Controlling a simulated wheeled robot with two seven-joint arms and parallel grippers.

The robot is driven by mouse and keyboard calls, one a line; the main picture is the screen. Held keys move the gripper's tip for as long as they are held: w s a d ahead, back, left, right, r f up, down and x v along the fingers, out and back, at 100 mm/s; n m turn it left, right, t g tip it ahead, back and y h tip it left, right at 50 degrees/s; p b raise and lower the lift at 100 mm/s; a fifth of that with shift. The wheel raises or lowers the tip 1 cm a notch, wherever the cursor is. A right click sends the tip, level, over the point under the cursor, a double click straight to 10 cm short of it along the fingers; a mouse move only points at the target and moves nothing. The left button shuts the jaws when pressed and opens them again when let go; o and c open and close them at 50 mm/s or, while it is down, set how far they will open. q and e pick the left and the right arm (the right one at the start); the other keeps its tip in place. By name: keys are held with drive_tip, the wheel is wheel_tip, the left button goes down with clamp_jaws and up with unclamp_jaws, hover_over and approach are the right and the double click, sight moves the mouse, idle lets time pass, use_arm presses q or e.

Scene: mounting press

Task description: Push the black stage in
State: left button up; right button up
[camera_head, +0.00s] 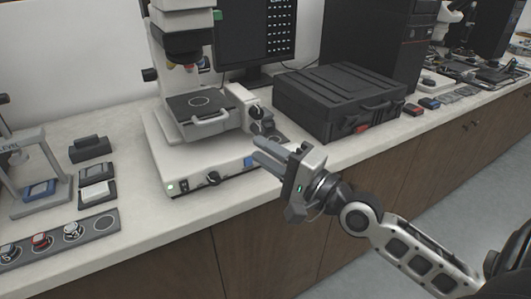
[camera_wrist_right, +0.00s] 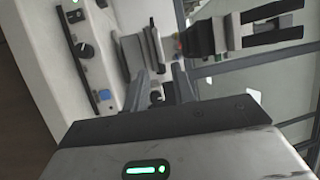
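The black stage (camera_head: 198,103) is a dark square plate with a pale ring marking, mounted on the white microscope (camera_head: 205,160) in the head view. A white bar handle (camera_head: 211,126) runs along its front edge. My right gripper (camera_head: 264,152) is in front and to the right of the stage, beside the microscope's side knobs, apart from the stage and handle. Its two fingers (camera_wrist_right: 160,88) stand apart with nothing held between them; in the wrist view a dark knob shows beyond the gap. The stage's edge appears side-on there (camera_wrist_right: 152,48). My left gripper is not in view.
A black hard case (camera_head: 338,98) stands right of the microscope, with a monitor (camera_head: 262,35) behind. At left are a small press frame (camera_head: 18,160), small blocks and a grey strip with several round samples (camera_head: 70,238). The counter's front edge runs below my gripper.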

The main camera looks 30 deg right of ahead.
drive_tip(key=shift+s+a+f, duration=0.1)
drive_tip(key=shift+a+f, duration=0.05)
drive_tip(key=shift+a, duration=0.05)
clamp_jaws()
drive_tip(key=m+t+h+b, duration=0.1)
drive_tip(key=m+h+b, duration=0.4)
drive_tip(key=h+b, duration=0.25)
approach(215, 122)
drive_tip(key=w, duration=0.2)
drive_tip(key=w+p, duration=0.1)
drive_tip(key=w+r, duration=0.1)
drive_tip(key=w, duration=0.1)
drive_tip(key=shift+w+d, duration=0.1)
drive_tip(key=shift+w, duration=0.2)
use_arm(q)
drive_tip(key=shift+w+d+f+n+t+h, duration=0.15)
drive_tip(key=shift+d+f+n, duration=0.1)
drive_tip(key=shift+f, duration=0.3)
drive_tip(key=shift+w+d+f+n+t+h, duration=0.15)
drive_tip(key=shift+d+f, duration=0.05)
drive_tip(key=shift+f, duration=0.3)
use_arm(e)
drive_tip(key=shift+w, duration=0.65)
